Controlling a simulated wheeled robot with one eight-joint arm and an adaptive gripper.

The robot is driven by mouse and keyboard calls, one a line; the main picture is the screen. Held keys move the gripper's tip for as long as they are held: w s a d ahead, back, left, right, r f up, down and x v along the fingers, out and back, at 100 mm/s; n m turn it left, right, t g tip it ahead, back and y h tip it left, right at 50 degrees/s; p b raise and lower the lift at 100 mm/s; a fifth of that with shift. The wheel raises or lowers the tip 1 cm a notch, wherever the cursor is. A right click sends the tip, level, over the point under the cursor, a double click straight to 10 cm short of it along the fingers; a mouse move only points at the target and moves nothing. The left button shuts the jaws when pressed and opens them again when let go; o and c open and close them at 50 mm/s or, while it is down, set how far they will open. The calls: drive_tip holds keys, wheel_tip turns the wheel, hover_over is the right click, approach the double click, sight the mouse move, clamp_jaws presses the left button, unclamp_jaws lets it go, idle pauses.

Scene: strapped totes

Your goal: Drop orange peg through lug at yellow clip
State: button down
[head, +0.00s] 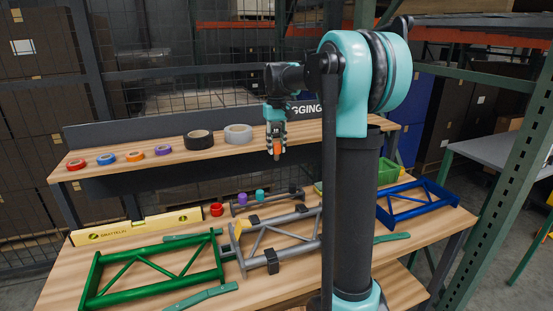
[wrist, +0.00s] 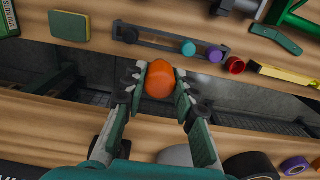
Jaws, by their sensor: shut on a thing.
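My gripper (head: 277,150) is shut on the orange peg (head: 277,147) and holds it up in front of the upper shelf. In the wrist view the peg's rounded orange end (wrist: 160,80) shows between the two fingers. A yellow clip (head: 237,229) sits at the left end of the grey frame (head: 283,240) on the bench, below and left of my gripper. The lug at the clip is too small to make out. The peg is well apart from the frame.
A dark rack (head: 284,198) holds a purple peg (head: 242,199) and a teal peg (head: 260,195); a red piece (head: 217,210) stands beside it. A green frame (head: 155,270), yellow level (head: 137,226) and blue frame (head: 417,202) lie around. Tape rolls (head: 238,134) line the shelf.

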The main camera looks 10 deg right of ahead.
sight(276, 144)
drive_tip(key=shift+r, duration=3.25)
